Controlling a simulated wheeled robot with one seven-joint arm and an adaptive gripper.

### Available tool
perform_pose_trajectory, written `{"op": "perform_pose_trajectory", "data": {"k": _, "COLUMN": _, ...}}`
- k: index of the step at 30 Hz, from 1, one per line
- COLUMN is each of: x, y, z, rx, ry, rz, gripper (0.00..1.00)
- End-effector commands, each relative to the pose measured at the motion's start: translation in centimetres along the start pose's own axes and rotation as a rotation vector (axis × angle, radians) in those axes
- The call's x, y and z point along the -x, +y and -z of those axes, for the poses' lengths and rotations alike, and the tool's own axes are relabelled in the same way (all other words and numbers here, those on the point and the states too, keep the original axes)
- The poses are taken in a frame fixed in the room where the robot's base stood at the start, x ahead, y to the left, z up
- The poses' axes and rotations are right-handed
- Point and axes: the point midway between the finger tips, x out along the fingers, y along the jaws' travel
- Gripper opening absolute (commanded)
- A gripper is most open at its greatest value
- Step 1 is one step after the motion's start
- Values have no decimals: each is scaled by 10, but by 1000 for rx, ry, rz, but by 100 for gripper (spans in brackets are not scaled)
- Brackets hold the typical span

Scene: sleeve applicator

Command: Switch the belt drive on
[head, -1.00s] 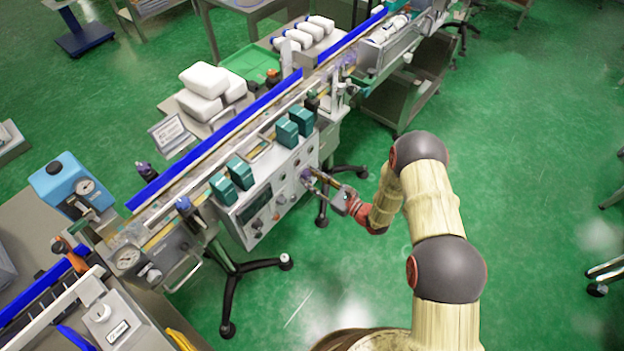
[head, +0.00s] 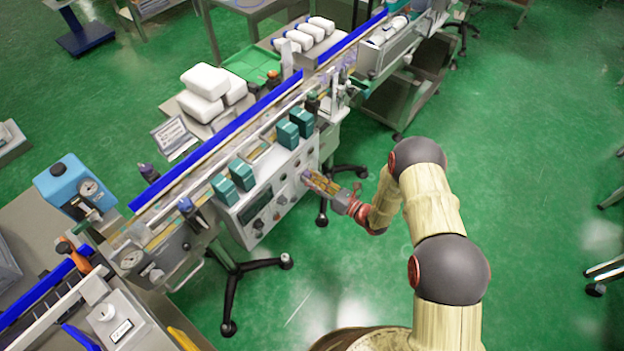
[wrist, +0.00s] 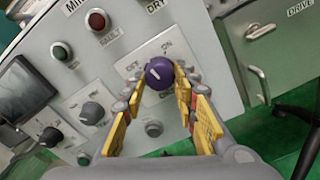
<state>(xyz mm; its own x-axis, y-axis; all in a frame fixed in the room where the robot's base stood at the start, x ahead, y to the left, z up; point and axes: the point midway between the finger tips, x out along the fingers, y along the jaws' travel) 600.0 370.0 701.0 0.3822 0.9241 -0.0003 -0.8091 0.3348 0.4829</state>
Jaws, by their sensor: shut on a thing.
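The control panel (head: 272,195) is on the front side of the conveyor machine. A round purple knob (wrist: 159,73) with a short white mark sits on it, and it shows small at the fingertips in the head view (head: 306,174). In the wrist view an OFF label is to its left and an ON label above it. The white mark lies on the knob's left part, toward the OFF side. My gripper (wrist: 160,82) is shut on the knob, with one yellow-padded finger on each side.
A red button (wrist: 97,19), a green button (wrist: 60,51) and black knobs (wrist: 92,113) are on the same panel, left of the purple knob. A grey cabinet (wrist: 273,40) with a handle is at the right.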

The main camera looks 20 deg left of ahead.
Motion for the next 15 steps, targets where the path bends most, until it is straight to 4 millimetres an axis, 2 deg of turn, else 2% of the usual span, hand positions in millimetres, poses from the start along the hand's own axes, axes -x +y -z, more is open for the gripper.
{"op": "perform_pose_trajectory", "data": {"k": 15, "x": 0, "y": 1, "z": -2, "rx": -488, "ry": -1, "rz": 1, "gripper": 4}}
